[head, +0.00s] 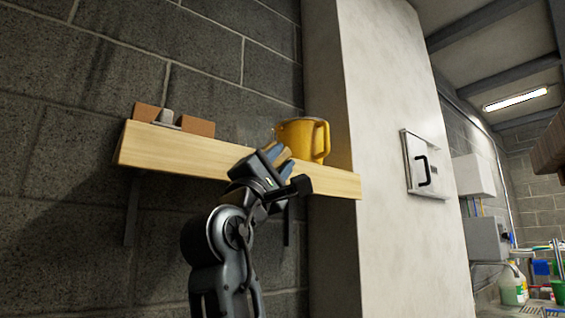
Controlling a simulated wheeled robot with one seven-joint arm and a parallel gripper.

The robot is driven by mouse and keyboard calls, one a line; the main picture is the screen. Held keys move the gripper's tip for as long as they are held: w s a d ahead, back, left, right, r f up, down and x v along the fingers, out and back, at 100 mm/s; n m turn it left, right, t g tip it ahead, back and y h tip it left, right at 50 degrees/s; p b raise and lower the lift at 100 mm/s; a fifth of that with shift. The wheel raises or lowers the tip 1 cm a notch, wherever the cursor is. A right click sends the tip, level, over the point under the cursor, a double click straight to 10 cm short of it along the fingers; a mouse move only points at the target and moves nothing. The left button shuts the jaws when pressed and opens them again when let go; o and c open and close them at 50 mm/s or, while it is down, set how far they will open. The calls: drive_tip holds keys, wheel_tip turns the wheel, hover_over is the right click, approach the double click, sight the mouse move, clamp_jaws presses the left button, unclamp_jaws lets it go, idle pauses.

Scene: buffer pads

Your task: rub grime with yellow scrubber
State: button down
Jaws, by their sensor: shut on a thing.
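My gripper (275,154) is raised to the front edge of the wooden shelf (215,158), just below and in front of a yellow jug (298,136). Its blue-grey fingers are shut on a small tan object (284,155). Only a sliver of that object shows, so I cannot tell whether it is the yellow scrubber. The jug stands upright on the shelf with its handle to the right. I cannot tell whether the fingers touch the shelf or the jug. I cannot make out any grime; the shelf's top surface is hidden from this low angle.
Two reddish-brown blocks (197,126) and a small grey item (165,117) sit at the shelf's left end. A pale pillar (390,230) with a metal wall box (424,164) stands to the right. Bottles (511,287) stand at the far right. The shelf front between blocks and jug looks clear.

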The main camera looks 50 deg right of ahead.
drive_tip(key=shift+a, duration=0.1)
drive_tip(key=shift+t, duration=0.3)
drive_tip(key=shift+s+a+p, duration=0.25)
drive_tip(key=shift+s+p, duration=0.2)
drive_tip(key=shift+s, duration=0.5)
drive_tip(key=shift+s+a+p, duration=0.25)
drive_tip(key=shift+s+p, duration=0.15)
drive_tip(key=shift+s, duration=0.55)
drive_tip(key=shift+s+a+p, duration=0.25)
drive_tip(key=shift+s+p, duration=0.2)
drive_tip(key=shift+s, duration=0.5)
drive_tip(key=s, duration=0.1)
drive_tip(key=s+p, duration=0.1)
drive_tip(key=s, duration=0.1)
drive_tip(key=shift+a, duration=0.4)
drive_tip(key=shift+w, duration=0.15)
drive_tip(key=shift+w+d+b, duration=0.2)
drive_tip(key=shift+w+d, duration=0.1)
drive_tip(key=shift+w, duration=0.8)
drive_tip(key=shift+w+d+b, duration=0.25)
drive_tip(key=shift+w+d, duration=0.05)
drive_tip(key=shift+w, duration=0.75)
drive_tip(key=shift+w+d+b, duration=0.2)
drive_tip(key=shift+w+d, duration=0.1)
drive_tip(key=shift+w, duration=0.8)
drive_tip(key=shift+w+d, duration=0.3)
drive_tip(key=shift+w, duration=0.65)
